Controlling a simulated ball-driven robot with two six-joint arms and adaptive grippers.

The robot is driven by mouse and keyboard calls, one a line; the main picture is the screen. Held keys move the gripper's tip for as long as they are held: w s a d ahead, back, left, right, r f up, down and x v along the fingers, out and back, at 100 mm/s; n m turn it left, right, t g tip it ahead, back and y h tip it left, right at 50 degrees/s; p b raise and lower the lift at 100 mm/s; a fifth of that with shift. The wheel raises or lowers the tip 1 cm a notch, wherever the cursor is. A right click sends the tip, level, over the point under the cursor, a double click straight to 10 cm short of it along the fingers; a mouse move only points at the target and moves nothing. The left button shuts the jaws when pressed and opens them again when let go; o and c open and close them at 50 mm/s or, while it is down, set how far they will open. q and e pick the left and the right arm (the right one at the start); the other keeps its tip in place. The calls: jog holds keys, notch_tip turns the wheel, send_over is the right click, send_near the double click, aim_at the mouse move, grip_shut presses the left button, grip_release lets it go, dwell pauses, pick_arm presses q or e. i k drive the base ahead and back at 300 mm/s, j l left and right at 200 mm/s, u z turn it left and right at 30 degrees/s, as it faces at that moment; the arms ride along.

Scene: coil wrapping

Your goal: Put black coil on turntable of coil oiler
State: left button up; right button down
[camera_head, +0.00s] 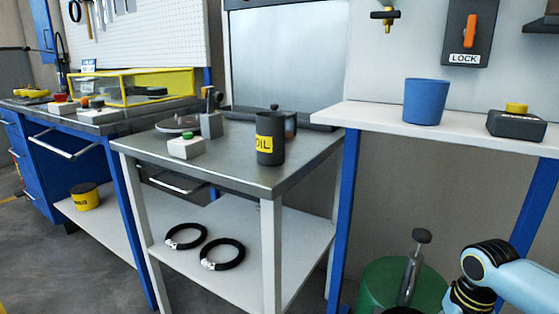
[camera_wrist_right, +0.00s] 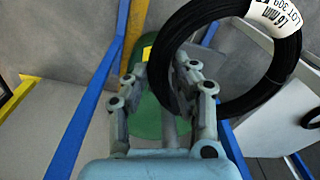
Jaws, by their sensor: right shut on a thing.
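A black coil (camera_wrist_right: 235,106) with a white label (camera_wrist_right: 275,22) fills the upper right of the right wrist view. My right gripper (camera_wrist_right: 164,80) is shut on the near left side of its ring. In the head view my right arm (camera_head: 515,277) comes in at the lower right; its fingers are out of frame. The oiler's turntable (camera_head: 178,124) is a grey disc on the metal-topped table, far left of my arm, with nothing visible on it. A white box with a green button (camera_head: 186,146) stands before it. My left gripper is not in view.
Two more black coils (camera_head: 186,236) (camera_head: 222,254) lie on the table's lower shelf. A dark oil can (camera_head: 270,148) stands on the tabletop. A blue cup (camera_head: 425,101) sits on the white shelf at right. A green bin (camera_head: 375,282) stands on the floor near my arm.

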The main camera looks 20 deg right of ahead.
aim_at(185, 121)
jog(key=j+z, duration=0.1)
jog(key=z, duration=0.35)
jog(key=i+j+z, duration=0.1)
jog(key=z, duration=0.35)
jog(key=j+z, duration=0.2)
jog(key=z, duration=0.25)
jog(key=i+j, duration=0.1)
jog(key=j, duration=2.85)
jog(key=i, duration=0.05)
